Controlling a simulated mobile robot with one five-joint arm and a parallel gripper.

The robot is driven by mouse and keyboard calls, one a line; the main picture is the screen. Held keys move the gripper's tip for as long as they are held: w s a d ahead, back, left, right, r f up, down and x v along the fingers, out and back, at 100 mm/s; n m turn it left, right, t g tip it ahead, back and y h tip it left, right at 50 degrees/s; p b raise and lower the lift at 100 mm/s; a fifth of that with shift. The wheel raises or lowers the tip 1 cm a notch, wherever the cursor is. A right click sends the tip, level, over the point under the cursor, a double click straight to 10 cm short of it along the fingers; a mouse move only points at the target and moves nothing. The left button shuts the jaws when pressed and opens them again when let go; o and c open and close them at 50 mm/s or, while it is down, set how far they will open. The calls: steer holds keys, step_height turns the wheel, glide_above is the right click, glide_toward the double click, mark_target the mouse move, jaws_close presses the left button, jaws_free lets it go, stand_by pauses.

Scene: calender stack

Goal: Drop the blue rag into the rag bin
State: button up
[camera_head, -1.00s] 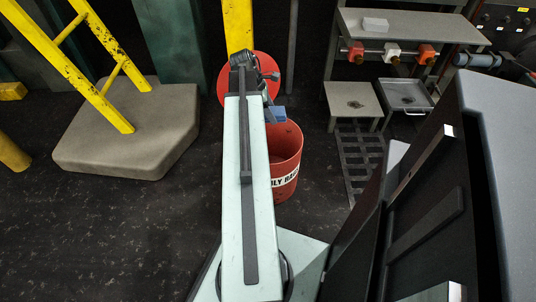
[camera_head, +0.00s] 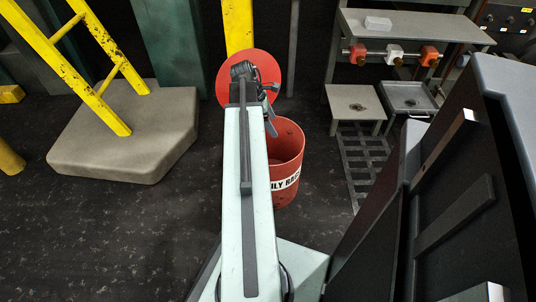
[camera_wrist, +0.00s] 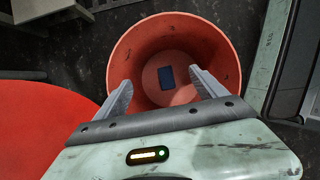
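The rag bin (camera_head: 288,160) is a red open-topped bucket with a white lettered label, standing on the floor just right of my arm in the head view. In the wrist view I look down into the bin (camera_wrist: 140,45). The blue rag (camera_wrist: 166,77) lies inside it as a small dark blue rectangle, apparently on the bottom. My gripper (camera_wrist: 160,79) is over the bin's near side with its two fingers spread wide and nothing between them. In the head view my gripper (camera_head: 271,122) shows above the bin's rim, and the rag is hidden.
A yellow ladder on a grey block (camera_head: 120,150) is at left. A shelf (camera_head: 405,27) and small stools (camera_head: 355,103) are at right.

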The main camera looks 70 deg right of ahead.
steer(key=p+v, duration=0.7)
steer(key=shift+w+r, duration=0.15)
steer(key=shift+r, duration=0.2)
